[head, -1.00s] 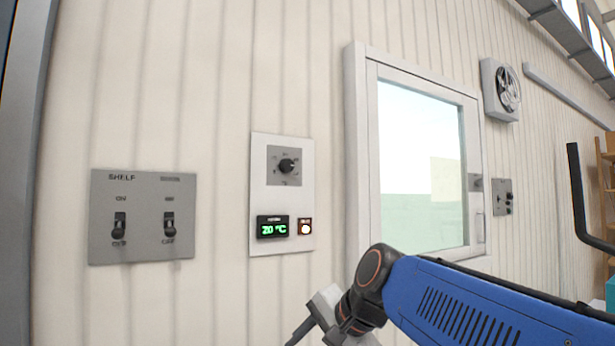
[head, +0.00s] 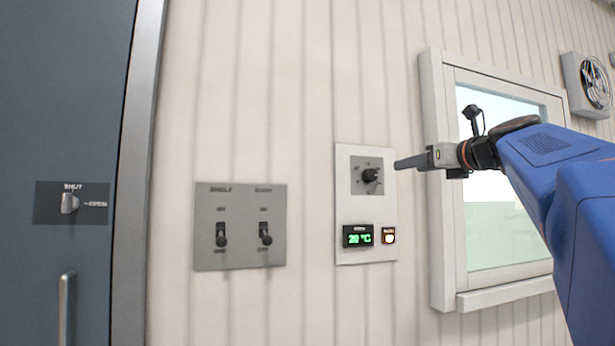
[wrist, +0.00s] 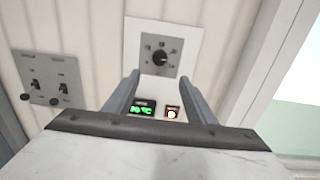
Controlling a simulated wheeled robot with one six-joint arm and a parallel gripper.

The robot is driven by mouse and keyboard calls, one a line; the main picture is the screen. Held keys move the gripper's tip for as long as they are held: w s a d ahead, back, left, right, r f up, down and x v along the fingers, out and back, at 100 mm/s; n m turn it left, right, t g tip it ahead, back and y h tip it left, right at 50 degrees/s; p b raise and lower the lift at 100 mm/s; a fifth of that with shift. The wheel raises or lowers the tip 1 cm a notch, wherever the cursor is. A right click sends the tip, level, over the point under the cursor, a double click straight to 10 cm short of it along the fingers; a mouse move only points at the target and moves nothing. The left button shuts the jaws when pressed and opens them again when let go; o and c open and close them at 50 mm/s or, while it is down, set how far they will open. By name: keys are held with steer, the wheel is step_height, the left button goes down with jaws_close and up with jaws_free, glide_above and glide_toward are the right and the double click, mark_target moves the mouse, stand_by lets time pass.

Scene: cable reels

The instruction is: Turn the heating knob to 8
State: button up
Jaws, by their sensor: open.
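The heating knob (head: 369,175) is a round black dial on a grey square plate, high on a white wall panel (head: 349,209). It also shows in the wrist view (wrist: 160,59), above and between my fingers; its pointer setting is too small to read. Below it a green display (head: 358,236) reads 20 °C beside a lit orange-white button (head: 388,236). My gripper (head: 400,163) is just right of the panel in the head view, level with the knob. In the wrist view its two fingers (wrist: 150,95) are apart with nothing between them, short of the knob.
A grey plate with two toggle switches (head: 240,240), labelled SHELF at left, is left of the panel. A blue door (head: 75,130) with a SHUT/OPEN latch (head: 70,204) is farther left.

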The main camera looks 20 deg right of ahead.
mark_target(373, 174)
steer(key=w, duration=1.1)
steer(key=w+a, duration=0.1)
steer(key=w, duration=0.5)
steer(key=shift+a+f, duration=0.1)
steer(key=c, duration=1)
steer(key=shift+c, duration=0.2)
